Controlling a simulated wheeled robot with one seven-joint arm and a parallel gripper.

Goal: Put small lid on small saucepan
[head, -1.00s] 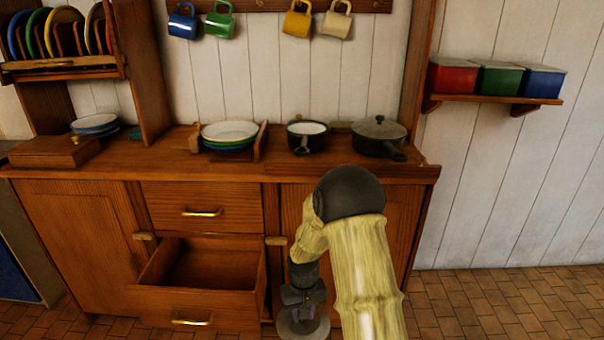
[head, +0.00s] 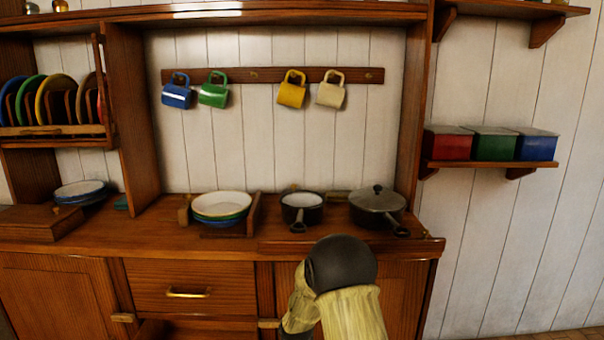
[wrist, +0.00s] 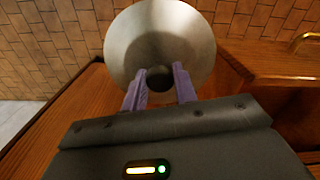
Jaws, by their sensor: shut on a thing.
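The small saucepan (head: 302,212) is dark outside and pale inside. It stands uncovered on the counter in the head view, its handle pointing toward me. In the wrist view, my gripper (wrist: 159,80) is shut on the dark knob of the round, grey small lid (wrist: 160,28). The lid is off the floor tiles behind it, close to the cabinet front. In the head view the gripper and lid are out of frame, below the picture; only part of my arm shows, in front of the counter's right part.
A larger lidded pan (head: 377,207) stands right of the saucepan. A stack of bowls (head: 221,207) in a wooden rack stands left of it. Mugs (head: 291,90) hang above on a rail. A lower drawer (head: 190,330) juts out below the counter.

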